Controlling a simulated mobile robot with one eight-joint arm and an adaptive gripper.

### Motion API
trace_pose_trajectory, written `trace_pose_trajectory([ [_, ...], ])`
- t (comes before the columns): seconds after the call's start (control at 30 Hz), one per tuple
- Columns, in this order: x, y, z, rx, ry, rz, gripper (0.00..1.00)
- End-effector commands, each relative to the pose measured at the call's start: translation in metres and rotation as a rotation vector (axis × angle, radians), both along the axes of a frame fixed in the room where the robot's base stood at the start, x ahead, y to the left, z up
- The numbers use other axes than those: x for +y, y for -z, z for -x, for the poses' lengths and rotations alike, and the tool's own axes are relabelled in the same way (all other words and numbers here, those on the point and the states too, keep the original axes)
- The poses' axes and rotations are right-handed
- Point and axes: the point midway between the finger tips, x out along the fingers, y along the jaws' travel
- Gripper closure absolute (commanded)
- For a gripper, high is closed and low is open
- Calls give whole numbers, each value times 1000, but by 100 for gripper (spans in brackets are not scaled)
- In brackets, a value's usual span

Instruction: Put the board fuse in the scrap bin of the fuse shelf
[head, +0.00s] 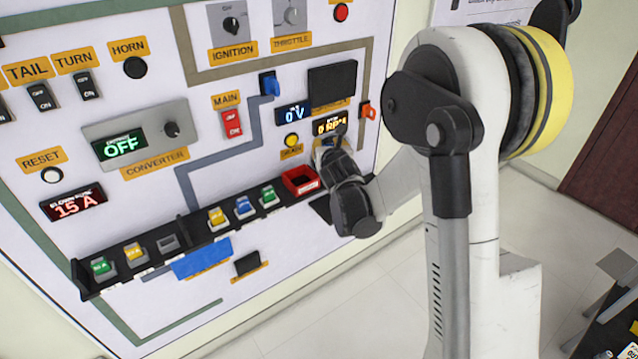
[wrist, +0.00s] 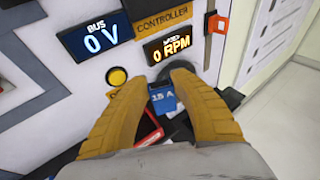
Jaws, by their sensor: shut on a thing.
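The board fuse (wrist: 165,103) is blue and marked 15 A. In the wrist view it sits between the two yellow fingers of my gripper (wrist: 168,84), which is shut on it. In the head view my gripper (head: 327,150) is in front of the panel, right of and above the red scrap bin, and the held fuse cannot be made out there. The scrap bin (head: 300,181) is a small open red box at the right end of the black fuse shelf (head: 190,226). Part of the bin (wrist: 149,130) shows behind the left finger in the wrist view.
Several coloured fuses, among them a blue one (head: 244,207) and a green one (head: 268,196), stand along the shelf left of the bin. A yellow button (head: 292,140) and an orange lever (head: 368,111) are near my gripper. The blown-fuse display (head: 74,206) reads 15 A.

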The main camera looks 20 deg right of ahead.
Motion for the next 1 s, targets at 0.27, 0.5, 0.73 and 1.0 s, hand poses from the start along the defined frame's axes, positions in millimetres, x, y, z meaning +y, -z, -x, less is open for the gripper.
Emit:
trace_pose_trajectory([
  [0.27, -31, 3, -34, 1, -2, 0, 92],
  [0.5, 18, 36, -39, 2, -7, 3, 92],
  [0.73, 67, 65, -43, 2, -5, 1, 92],
  [1.0, 81, 79, -44, 1, -1, 0, 92],
])
